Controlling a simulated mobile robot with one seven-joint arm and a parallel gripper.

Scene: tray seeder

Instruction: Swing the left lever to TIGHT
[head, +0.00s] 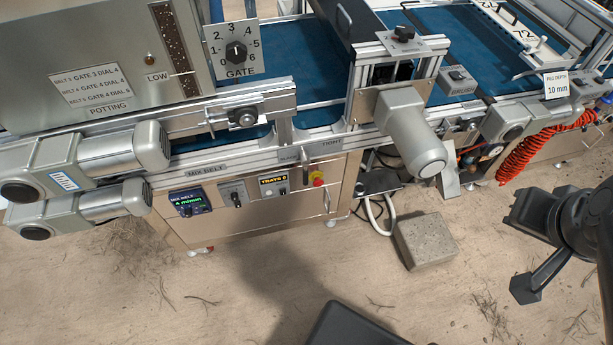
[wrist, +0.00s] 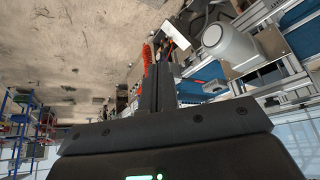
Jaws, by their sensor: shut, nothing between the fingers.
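A small dark lever (head: 305,166) stands roughly upright on the conveyor's front rail. I cannot make out the lever in the wrist view. Dark parts of my arm show at the right of the head view, but the fingertips cannot be told there.
A grey motor (head: 408,128) juts out right of the lever, and also shows in the wrist view (wrist: 230,45). Two motors (head: 120,150) stick out at left. A control panel (head: 240,195) lies below. A concrete block (head: 425,240) and orange hose (head: 535,152) are at right. The front floor is mostly open.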

